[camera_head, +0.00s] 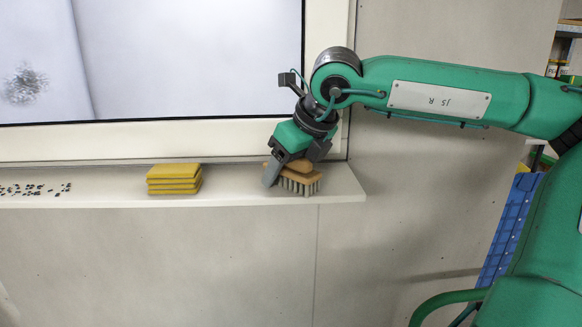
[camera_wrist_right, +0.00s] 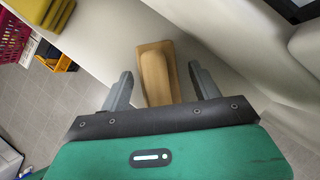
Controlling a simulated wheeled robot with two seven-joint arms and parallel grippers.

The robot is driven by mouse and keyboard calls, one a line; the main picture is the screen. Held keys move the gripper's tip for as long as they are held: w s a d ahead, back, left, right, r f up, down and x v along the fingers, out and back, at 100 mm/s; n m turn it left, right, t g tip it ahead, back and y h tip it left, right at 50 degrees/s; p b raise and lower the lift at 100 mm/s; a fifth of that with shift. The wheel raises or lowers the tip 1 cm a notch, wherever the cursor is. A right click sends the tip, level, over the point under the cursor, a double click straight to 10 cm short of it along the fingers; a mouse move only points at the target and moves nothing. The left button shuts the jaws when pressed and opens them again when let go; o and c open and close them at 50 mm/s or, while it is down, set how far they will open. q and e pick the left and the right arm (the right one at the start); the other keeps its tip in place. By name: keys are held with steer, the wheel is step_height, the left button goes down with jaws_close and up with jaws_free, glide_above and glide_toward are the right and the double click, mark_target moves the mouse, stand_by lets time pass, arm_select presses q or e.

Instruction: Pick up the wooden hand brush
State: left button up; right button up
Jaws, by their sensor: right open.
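The wooden hand brush (camera_head: 301,182) sits on the window sill (camera_head: 235,190) near its right end, its bristles pointing down and its wooden top up. My right gripper (camera_head: 287,176) is over the brush from above and partly hides it. In the right wrist view the brush's light wooden top (camera_wrist_right: 157,72) lies between the two grey fingers of my right gripper (camera_wrist_right: 161,84), which are spread apart. A gap shows on each side, so the fingers look clear of the wood. My left gripper is not in view.
A stack of yellow sponges (camera_head: 173,179) lies on the sill left of the brush, with bare sill between. Small dark bits (camera_head: 35,189) are scattered farther left. The window frame (camera_head: 200,147) rises behind the sill. Blue panels (camera_head: 510,225) stand at the right.

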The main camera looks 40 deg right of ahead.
steer(key=shift+s, duration=0.1)
steer(key=shift+c, duration=0.8)
steer(key=c, duration=1)
steer(key=shift+r, duration=0.1)
steer(key=shift+r, duration=0.45)
step_height(320, 180, up, 19)
steer(key=b, duration=0.3)
